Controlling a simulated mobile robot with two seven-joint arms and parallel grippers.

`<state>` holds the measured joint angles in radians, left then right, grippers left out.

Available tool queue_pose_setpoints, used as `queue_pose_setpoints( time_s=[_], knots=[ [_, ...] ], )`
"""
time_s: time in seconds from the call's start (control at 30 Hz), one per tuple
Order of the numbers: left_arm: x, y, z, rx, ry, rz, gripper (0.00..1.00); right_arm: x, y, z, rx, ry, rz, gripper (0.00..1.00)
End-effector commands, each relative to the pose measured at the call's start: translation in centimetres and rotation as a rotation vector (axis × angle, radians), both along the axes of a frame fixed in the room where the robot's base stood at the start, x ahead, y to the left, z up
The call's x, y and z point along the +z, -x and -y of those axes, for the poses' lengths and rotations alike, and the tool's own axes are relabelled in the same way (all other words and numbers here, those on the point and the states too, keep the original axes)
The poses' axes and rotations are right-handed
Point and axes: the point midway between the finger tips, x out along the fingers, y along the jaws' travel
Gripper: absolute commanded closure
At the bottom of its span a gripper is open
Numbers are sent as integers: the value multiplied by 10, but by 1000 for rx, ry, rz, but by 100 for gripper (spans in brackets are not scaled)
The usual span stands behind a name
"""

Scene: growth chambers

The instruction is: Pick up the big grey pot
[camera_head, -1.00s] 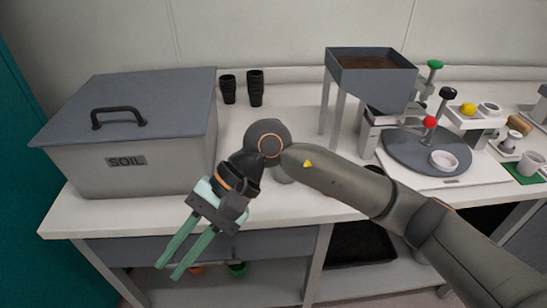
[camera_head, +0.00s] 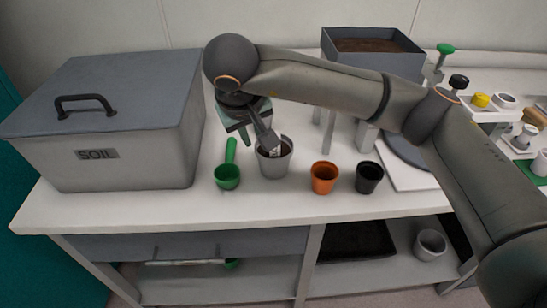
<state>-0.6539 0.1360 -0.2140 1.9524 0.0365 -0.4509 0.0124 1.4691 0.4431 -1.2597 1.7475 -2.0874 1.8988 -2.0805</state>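The big grey pot (camera_head: 275,166) stands upright on the white bench, right of the soil bin. My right gripper (camera_head: 261,146) points down at it from above. Its fingers are apart: one tip is by the pot's left rim, the other reaches over or into the pot's mouth. The wrist hides part of the fingers, and I cannot tell whether they touch the pot. Another grey pot (camera_head: 430,244) sits on the lower shelf. My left gripper is not in view.
A green scoop (camera_head: 228,174) stands close left of the pot. An orange pot (camera_head: 324,178) and a black pot (camera_head: 369,177) stand to its right. The grey soil bin (camera_head: 106,128) fills the left. A soil hopper (camera_head: 372,47) stands behind my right arm.

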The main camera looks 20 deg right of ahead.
Motion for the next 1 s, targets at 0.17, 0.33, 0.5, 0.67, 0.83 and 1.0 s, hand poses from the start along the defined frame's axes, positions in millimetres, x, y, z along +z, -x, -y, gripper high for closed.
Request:
queue_pose_setpoints(
  time_s=[0.17, 0.33, 0.5, 0.67, 0.83, 1.0],
  knots=[
    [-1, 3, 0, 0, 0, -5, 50, -15, -6, 3, -1, -1, -2, 82],
    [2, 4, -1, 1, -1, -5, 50, -32, -14, 7, -2, -1, -5, 82],
    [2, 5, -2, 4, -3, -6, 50, -54, -24, 12, -2, -2, -3, 82],
    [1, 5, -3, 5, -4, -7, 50, -61, -28, 13, 0, -2, 0, 82],
    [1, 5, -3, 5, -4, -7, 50, -61, -28, 13, 0, -2, 0, 82],
    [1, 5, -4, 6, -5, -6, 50, -60, -27, 13, 0, -2, 0, 100]
  ],
)
